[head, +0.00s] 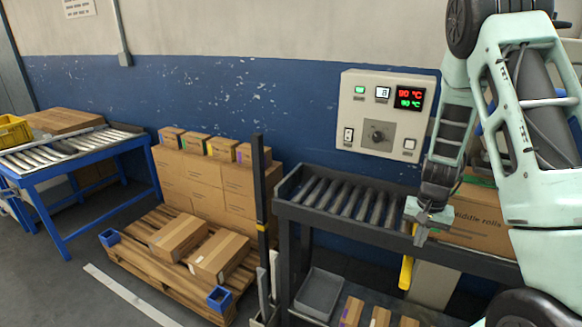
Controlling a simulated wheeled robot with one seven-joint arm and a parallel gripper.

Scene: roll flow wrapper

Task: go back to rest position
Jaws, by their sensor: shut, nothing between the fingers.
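My arm, pale green and grey, reaches in from the right side of the head view. My gripper (420,234) points down in front of the right part of the dark roller conveyor. It is shut and holds nothing. A cardboard box marked "subtle rolls" (470,222) stands just to its right, partly hidden behind my arm. A yellow object (406,272) hangs below the gripper at the conveyor's front edge.
A grey control panel (385,112) with lit displays is on the wall behind. The roller conveyor (335,197) is empty at left. A pallet (160,262) with stacked cartons stands left of a dark post (261,200). A blue-framed roller table (75,165) is far left.

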